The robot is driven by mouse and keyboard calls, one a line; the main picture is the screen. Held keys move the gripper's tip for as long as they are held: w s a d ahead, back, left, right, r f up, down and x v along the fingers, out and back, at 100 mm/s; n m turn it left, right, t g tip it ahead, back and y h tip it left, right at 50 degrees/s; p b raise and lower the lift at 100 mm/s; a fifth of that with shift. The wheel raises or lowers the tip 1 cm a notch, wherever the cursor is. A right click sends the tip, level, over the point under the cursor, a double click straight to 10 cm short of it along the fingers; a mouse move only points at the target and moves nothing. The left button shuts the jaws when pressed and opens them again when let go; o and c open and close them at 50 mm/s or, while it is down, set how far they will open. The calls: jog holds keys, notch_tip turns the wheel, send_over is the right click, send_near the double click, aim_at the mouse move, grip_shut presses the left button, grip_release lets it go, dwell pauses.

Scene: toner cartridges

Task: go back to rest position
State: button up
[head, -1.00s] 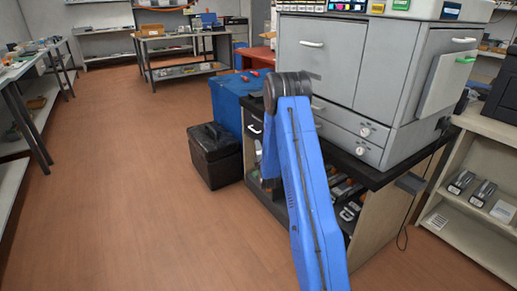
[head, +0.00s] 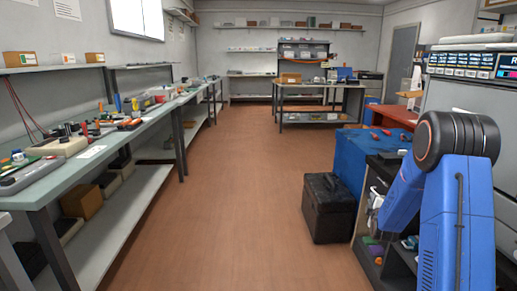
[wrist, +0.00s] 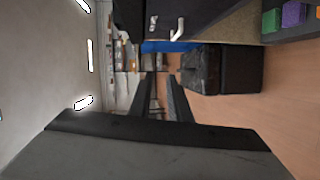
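My blue arm (head: 455,225) stands at the right of the head view, folded at a dark round joint. My gripper is not visible in the head view. In the wrist view, my gripper (wrist: 161,78) shows two dark fingers standing apart with nothing between them, so it is open and empty. The wrist view is turned on its side.
The printer (head: 470,90) stands at the right, close to my arm. A black box (head: 333,208) sits on the floor beside a blue cabinet (head: 365,160). A long workbench (head: 110,148) runs along the left wall. The floor between is clear.

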jog(key=s+a+r+m+g+y, duration=0.1)
jog(key=s+a+r+m+g, duration=0.1)
jog(key=s+a+r, duration=0.4)
jog(key=s+a+r+m+g+y, duration=0.1)
jog(key=s+a+r+m+g, duration=0.2)
jog(key=s, duration=0.6)
jog(key=s+a+r+m+g+y, duration=0.1)
jog(key=s+a+r+m, duration=0.1)
jog(key=s+a+r, duration=0.4)
jog(key=s+a+f+m+g, duration=0.1)
jog(key=s+a+m+g, duration=0.1)
jog(key=s, duration=1.6)
jog(key=s+a+f+m+g+y, duration=0.1)
jog(key=s+a+m+g, duration=0.2)
jog(key=s, duration=1.5)
jog(key=a+m, duration=0.1)
jog(key=a, duration=0.2)
jog(key=shift+s+a+y, duration=0.15)
jog(key=shift+a+y, duration=0.05)
jog(key=shift+y, duration=0.1)
